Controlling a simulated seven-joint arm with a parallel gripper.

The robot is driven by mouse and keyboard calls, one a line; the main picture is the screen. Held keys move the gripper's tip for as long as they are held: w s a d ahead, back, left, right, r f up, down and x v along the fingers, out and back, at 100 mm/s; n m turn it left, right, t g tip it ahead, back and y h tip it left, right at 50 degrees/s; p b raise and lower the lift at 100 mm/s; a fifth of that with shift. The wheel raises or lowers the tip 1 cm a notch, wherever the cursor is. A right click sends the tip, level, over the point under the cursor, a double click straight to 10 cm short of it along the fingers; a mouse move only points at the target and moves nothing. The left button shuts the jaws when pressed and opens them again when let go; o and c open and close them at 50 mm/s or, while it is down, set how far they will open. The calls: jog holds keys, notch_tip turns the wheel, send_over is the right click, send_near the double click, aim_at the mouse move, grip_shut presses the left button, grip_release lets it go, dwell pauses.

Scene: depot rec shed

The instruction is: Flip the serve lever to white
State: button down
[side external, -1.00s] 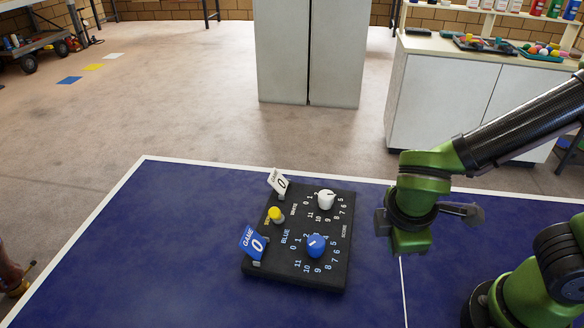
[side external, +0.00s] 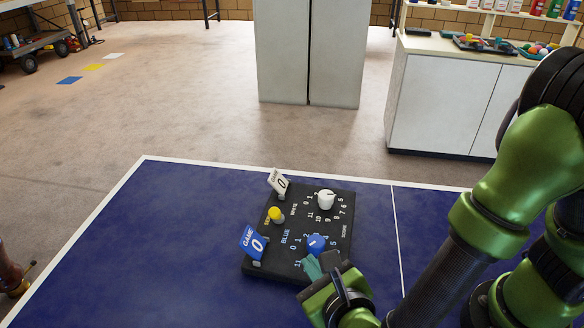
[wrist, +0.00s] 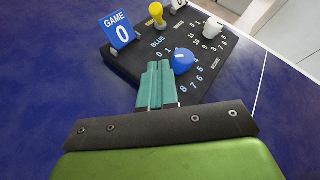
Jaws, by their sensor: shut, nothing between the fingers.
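The black scoreboard box (side external: 295,272) lies on the blue table. The serve lever, with a yellow knob (side external: 275,213), stands on its left side between the white GAME card (side external: 278,182) and the blue GAME card (side external: 252,243). I cannot tell clearly which way it leans. In the wrist view the yellow knob (wrist: 156,9) is near the top edge, beyond my fingertips. My gripper (side external: 311,265) has its teal fingers together and empty, beside the blue dial (side external: 316,243) at the box's near edge. In the wrist view the fingertips (wrist: 158,68) show left of the blue dial (wrist: 183,61), apart from the lever.
A white dial (side external: 326,199) stands on the far part of the box. The blue table (side external: 140,250) is clear left of the box. White cabinets (side external: 440,105) stand beyond the table.

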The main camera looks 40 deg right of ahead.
aim_at(277, 215)
jog(key=shift+w, duration=0.1)
jog(key=x, duration=1)
jog(key=shift+w+d+f, duration=0.1)
jog(key=shift+d, duration=0.05)
jog(key=shift+w+r, duration=0.25)
jog(key=shift+w, duration=0.3)
jog(key=shift+w+r, duration=0.3)
jog(key=shift+w, duration=0.3)
jog(key=shift+w+r, duration=0.2)
jog(key=shift+w, duration=0.4)
jog(key=shift+w+r, duration=0.1)
jog(key=shift+r, duration=0.1)
jog(key=shift+w+d+r+m+g+y, duration=0.3)
jog(key=shift+g+y, duration=0.2)
jog(key=shift+g, duration=0.2)
